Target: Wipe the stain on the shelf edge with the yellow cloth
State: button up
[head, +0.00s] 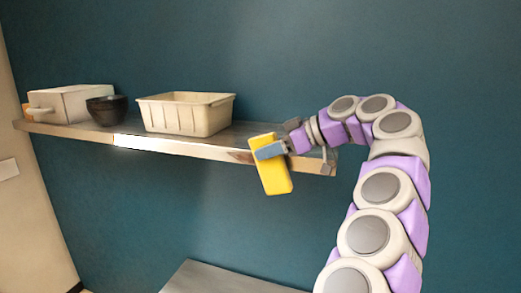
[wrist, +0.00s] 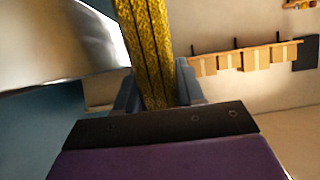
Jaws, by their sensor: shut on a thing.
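The yellow cloth (head: 272,176) is a thick block-like pad. My gripper (head: 270,150) is shut on its upper part, and the cloth hangs tilted at the front edge of the shelf (head: 180,147), near the right end. A brownish patch (head: 238,156) shows on the shelf edge just left of the cloth; part of it may be hidden behind the cloth. In the wrist view the cloth (wrist: 150,50) stands between the two fingers, close to the pale shelf edge (wrist: 60,45). I cannot tell whether cloth and edge touch.
A cream bin (head: 187,115), a black bowl (head: 106,110) and a white box (head: 72,103) stand on the shelf to the left. A bracket is at the shelf's right end. A grey surface (head: 225,280) lies below. The air before the shelf is clear.

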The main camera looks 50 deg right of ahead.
jog(key=shift+s+f, duration=0.1)
jog(key=shift+s, duration=0.25)
jog(key=shift+d, duration=0.1)
jog(key=w+a, duration=0.1)
jog(key=w, duration=0.3)
jog(key=w+a, duration=0.2)
jog(key=w, duration=0.2)
jog(key=w+a, duration=0.2)
jog(key=w, duration=0.3)
jog(key=shift+a, duration=0.15)
dwell(1.0)
